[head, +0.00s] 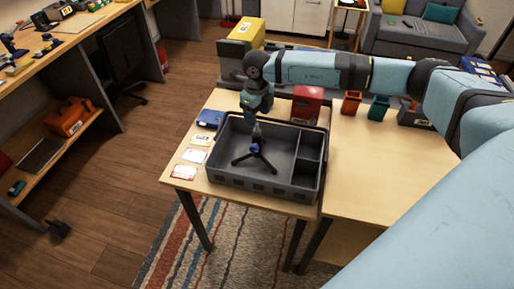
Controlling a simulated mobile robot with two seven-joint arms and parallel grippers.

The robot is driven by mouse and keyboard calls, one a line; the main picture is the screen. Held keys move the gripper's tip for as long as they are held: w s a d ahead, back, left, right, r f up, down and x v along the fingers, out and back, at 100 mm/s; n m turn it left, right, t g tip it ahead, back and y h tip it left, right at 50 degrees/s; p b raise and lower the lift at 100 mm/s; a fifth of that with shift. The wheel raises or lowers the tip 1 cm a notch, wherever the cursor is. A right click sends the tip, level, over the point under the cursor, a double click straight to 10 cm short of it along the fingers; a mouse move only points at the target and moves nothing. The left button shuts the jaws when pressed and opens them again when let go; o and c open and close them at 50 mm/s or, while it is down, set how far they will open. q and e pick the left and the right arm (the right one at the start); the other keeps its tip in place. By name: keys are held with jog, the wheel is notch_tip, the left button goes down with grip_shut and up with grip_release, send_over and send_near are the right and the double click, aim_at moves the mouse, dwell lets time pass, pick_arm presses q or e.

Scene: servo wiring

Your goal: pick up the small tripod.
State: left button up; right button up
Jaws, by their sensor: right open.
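The small tripod (262,163) stands in the large compartment of a grey tray (262,188), with its dark legs spread on the tray floor. A blue part shows near its top. My right gripper (256,130) points down from above, right over the tripod's top. Its jaws are open. The fingertips are small and dark here, and I cannot tell whether they are around the tripod's top or just above it. My left gripper is not in view.
The tray's walls and smaller right compartments surround the tripod. Cards (194,156) and a blue item (210,118) lie left of the tray. A red box (306,103) and an orange bin (351,104) stand behind. The right tabletop (375,160) is clear.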

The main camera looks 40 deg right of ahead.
aim_at(257, 129)
jog(key=shift+s+a+f+p, duration=0.1)
jog(key=shift+f+p, duration=0.3)
jog(key=shift+f, duration=1.15)
jog(key=shift+a+f+p, duration=0.1)
jog(key=shift+f+p, duration=0.3)
jog(key=shift+f, duration=1.1)
grip_shut()
